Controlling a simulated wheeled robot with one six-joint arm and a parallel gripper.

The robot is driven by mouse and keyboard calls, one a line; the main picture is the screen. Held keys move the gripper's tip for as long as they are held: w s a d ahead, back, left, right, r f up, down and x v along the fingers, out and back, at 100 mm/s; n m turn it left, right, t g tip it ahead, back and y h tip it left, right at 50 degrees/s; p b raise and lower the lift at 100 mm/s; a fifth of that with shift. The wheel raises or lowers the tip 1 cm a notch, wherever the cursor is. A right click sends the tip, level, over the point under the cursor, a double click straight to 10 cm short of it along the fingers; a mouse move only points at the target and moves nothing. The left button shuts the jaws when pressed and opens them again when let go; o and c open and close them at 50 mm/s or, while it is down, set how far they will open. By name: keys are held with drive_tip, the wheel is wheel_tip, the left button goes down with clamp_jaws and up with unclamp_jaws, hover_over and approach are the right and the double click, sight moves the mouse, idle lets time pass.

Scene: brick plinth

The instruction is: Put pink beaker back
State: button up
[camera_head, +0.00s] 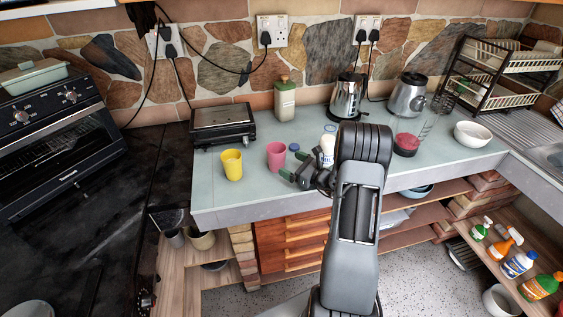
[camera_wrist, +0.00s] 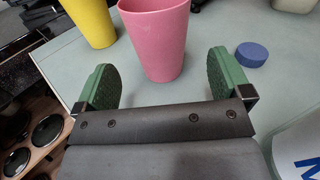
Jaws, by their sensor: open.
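The pink beaker (camera_head: 276,155) stands upright on the pale counter, to the right of the yellow beaker (camera_head: 232,164). In the wrist view the pink beaker (camera_wrist: 157,38) stands just beyond and between my green fingertips, with its lower part near them. My gripper (camera_head: 292,168) is open, its two fingers apart at counter height to the right of the pink beaker. In the wrist view my gripper (camera_wrist: 163,78) has nothing between its pads that I can see touching. The yellow beaker (camera_wrist: 91,20) is at the upper left there.
A blue round lid (camera_wrist: 251,54) lies right of my gripper. A white container with blue lettering (camera_wrist: 300,152) is close at the lower right. A black grill (camera_head: 222,125), a green bottle (camera_head: 285,98) and a kettle (camera_head: 346,96) stand behind. The counter's front edge is close.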

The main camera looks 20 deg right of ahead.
drive_tip(key=v, duration=0.4)
drive_tip(key=shift+s+d+b, duration=0.25)
drive_tip(key=shift+s+b, duration=0.1)
drive_tip(key=shift+s+a+r, duration=0.15)
drive_tip(key=shift+s, duration=0.05)
drive_tip(key=s+a+r+n+g+y, duration=0.1)
drive_tip(key=s+a+r+n+g, duration=0.4)
drive_tip(key=a+n, duration=0.35)
drive_tip(key=s+a+r+n+g+y, duration=0.15)
drive_tip(key=s+a+n+g, duration=0.25)
drive_tip(key=a+n+g, duration=0.45)
drive_tip(key=s+a+r+n+t+h, duration=0.1)
drive_tip(key=s+r+n+h, duration=0.4)
drive_tip(key=s+n+h, duration=0.5)
drive_tip(key=n+t+h, duration=0.1)
drive_tip(key=n, duration=0.1)
drive_tip(key=shift+s+r+n, duration=0.3)
drive_tip(key=shift+s+r, duration=0.05)
drive_tip(key=shift+s, duration=0.05)
